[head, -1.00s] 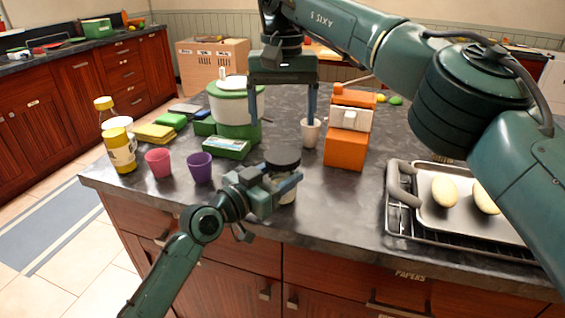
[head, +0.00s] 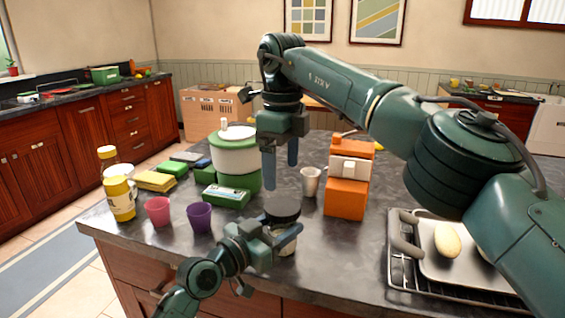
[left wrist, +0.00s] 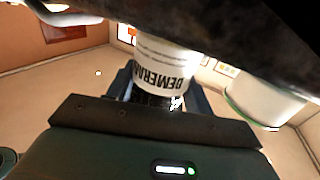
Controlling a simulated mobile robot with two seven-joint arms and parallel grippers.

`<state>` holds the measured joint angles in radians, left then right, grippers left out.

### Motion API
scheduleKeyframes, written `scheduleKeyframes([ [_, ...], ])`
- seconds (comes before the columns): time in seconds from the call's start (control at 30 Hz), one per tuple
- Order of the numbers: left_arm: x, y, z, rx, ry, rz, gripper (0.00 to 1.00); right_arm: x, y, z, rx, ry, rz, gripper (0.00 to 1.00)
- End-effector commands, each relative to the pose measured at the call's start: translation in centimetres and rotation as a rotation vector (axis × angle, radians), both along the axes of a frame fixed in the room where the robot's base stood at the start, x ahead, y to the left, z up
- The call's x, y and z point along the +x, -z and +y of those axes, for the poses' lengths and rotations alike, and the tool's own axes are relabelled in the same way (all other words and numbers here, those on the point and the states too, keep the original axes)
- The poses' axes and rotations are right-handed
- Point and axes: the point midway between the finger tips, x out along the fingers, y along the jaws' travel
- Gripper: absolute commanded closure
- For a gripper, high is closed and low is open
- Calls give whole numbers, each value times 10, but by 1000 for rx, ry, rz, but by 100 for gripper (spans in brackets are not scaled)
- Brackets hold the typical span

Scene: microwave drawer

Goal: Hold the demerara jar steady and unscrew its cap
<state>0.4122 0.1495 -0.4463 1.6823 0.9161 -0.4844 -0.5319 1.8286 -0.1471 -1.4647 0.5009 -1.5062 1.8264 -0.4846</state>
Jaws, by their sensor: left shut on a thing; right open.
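The demerara jar (head: 287,246) stands near the front edge of the island counter, with a dark round cap (head: 282,208) on top. My left gripper (head: 268,240) is shut around the jar's side below the cap. In the left wrist view the jar (left wrist: 165,65) appears upside down, with a white label reading "DEMERARA", between the fingers. My right gripper (head: 281,172) is open and points down just above the cap, its fingers apart. I cannot tell whether a fingertip touches the cap.
Left of the jar stand a purple cup (head: 199,218), a pink cup (head: 158,211) and a yellow bottle (head: 120,198). A green-and-white pot (head: 234,155) is behind. A white cup (head: 310,182) and an orange machine (head: 346,190) stand behind right. A tray (head: 470,268) lies right.

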Motion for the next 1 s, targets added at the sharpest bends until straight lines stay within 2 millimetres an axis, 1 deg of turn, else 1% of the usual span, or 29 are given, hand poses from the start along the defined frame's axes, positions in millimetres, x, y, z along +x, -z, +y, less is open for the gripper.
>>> scheduleKeyframes([
  [0.1, 0, 0, 0, 1, 0, 1, 100, 0, 0, 0, 1, 256, 1, 17],
  [1.0, 0, 0, 0, 1, 0, 1, 100, 0, 0, 0, 2, 2261, 0, 17],
])
